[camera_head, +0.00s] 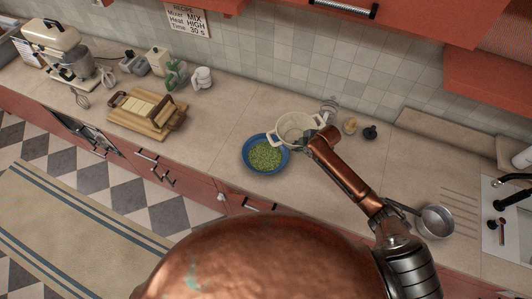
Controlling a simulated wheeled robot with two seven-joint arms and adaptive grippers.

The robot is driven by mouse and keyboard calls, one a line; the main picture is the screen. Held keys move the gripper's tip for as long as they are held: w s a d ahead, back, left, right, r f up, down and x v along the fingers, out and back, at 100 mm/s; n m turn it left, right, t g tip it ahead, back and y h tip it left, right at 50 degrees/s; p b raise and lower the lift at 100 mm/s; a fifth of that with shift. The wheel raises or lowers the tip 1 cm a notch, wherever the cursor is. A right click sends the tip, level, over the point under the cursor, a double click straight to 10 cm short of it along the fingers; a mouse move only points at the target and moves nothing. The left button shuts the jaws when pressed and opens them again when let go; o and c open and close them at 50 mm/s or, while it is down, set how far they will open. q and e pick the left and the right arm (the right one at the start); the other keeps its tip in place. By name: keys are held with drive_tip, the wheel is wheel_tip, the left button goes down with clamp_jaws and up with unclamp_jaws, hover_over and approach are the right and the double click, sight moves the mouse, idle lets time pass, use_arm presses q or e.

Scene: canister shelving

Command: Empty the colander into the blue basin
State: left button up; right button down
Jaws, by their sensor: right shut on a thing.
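The blue basin (245,160) sits on the counter near its front edge, with many small green pieces inside. The cream colander (288,120) is just behind and to the right of the basin, close to its rim. I see no green pieces in the visible part of its inside. My right gripper (316,139) is shut on the colander at its right side, and the arm hides part of that side. I cannot tell whether the colander touches the counter. My left gripper is not in view.
A metal pot (436,220) is at the right, near the sink tap (511,197). A wooden board (139,119) and stand mixer (57,52) are at the left. The counter left of the basin is clear.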

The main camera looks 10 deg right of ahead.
drive_tip(key=shift+a+f, duration=0.1)
drive_tip(key=shift+f, duration=0.1)
drive_tip(key=shift+r, duration=0.1)
drive_tip(key=shift+w+d+r, duration=0.2)
drive_tip(key=shift+d+r, duration=0.6)
drive_tip(key=shift+d, duration=0.2)
drive_tip(key=shift+w+d+r, duration=0.25)
drive_tip(key=shift+d+r, duration=0.6)
drive_tip(key=shift+d, duration=0.1)
drive_tip(key=shift+w+d+r, duration=0.2)
drive_tip(key=shift+d+r, duration=0.6)
drive_tip(key=shift+d, duration=0.2)
